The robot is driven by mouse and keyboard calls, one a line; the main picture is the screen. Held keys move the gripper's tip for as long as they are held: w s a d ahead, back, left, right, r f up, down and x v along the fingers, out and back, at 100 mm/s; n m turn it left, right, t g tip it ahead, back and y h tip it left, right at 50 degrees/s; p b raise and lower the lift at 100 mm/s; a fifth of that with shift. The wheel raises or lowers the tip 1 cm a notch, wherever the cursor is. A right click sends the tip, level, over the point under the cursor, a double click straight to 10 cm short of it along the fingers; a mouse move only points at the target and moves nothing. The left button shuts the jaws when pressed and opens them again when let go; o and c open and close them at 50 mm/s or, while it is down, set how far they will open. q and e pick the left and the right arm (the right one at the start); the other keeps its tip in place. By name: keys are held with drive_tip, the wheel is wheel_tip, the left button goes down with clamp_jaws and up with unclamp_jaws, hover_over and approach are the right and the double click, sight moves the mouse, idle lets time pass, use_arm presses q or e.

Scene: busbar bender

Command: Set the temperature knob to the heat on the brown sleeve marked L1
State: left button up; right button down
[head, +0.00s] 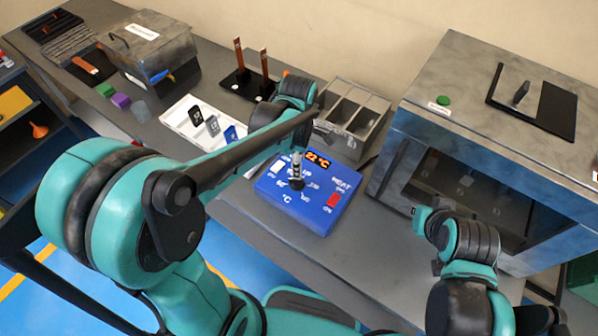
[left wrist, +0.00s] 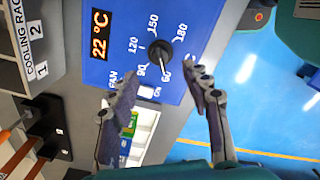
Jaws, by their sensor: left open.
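The blue control box (head: 310,213) stands on the bench in the head view. Its display (left wrist: 100,33) reads 22 °C in the left wrist view. The black temperature knob (left wrist: 159,48) has a white pointer directed toward the 60 end of its scale, which runs to 180. My left gripper (left wrist: 163,67) is open, its fingers apart on either side of the knob in that view; contact cannot be told. In the head view it (head: 297,172) is over the dial. Two brown bars (head: 239,56) stand upright on a black base; no L1 mark is readable. My right gripper is not in view.
A grey slotted rack (head: 352,112) stands behind the box, and a white tray (head: 176,109) with labelled blocks lies to its left. A large grey oven-like cabinet (head: 470,125) stands at right. The white fan switch (left wrist: 146,93) and red heat switch (head: 333,200) flank the dial.

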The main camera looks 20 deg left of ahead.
sight(297, 182)
use_arm(q)
wheel_tip(297, 182, down, 8)
drive_tip(key=shift+a+b, duration=0.1)
drive_tip(key=shift+b, duration=1.1)
clamp_jaws()
